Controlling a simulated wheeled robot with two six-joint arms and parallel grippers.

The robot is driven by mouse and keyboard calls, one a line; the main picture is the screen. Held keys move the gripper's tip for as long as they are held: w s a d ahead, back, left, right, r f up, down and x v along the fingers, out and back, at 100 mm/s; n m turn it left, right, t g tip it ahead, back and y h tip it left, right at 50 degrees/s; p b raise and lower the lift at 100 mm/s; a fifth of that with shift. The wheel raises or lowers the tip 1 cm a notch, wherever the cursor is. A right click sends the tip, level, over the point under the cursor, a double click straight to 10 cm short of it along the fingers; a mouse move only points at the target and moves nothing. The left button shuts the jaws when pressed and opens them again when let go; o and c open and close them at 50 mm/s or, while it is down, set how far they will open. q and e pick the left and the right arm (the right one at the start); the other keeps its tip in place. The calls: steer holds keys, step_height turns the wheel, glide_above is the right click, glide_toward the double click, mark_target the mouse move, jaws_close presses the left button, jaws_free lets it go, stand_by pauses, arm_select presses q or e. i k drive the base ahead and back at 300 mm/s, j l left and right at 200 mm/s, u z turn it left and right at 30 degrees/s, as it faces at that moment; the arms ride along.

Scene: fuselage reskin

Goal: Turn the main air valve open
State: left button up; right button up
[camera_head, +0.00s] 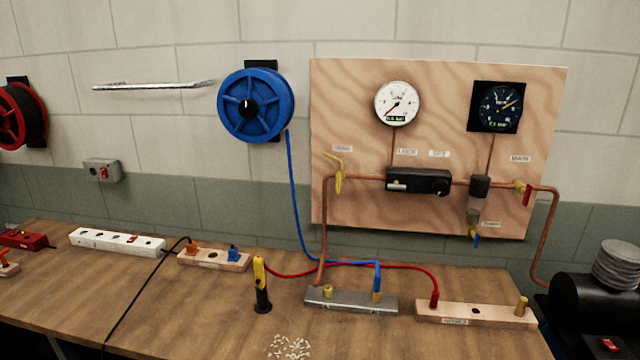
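The valve under the label that seems to read MAIN (520,158) sits at the right end of the copper pipe on the plywood panel (440,85). It has a brass body, and its red lever (527,195) hangs down, across the line of the horizontal pipe. A white-faced gauge (397,103) and a dark gauge (499,107) are mounted above the pipe. A second valve with a yellow lever (339,178) is at the pipe's left end. Neither of my grippers is in view.
The wooden bench (200,310) stands below the panel. On it are a metal manifold block (350,300), a wooden block (475,314), a yellow-and-black tool (261,285), a white power strip (117,242) and hoses. A black compressor (590,300) stands at the right. A blue reel (256,105) hangs on the wall.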

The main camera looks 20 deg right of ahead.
mark_target(527, 193)
steer(key=z, duration=1.8)
steer(key=i+l+z, duration=0.2)
steer(key=z, duration=0.25)
steer(key=i+l+z, duration=0.2)
steer(key=z, duration=0.25)
steer(key=i+l, duration=0.05)
steer(key=l, duration=0.05)
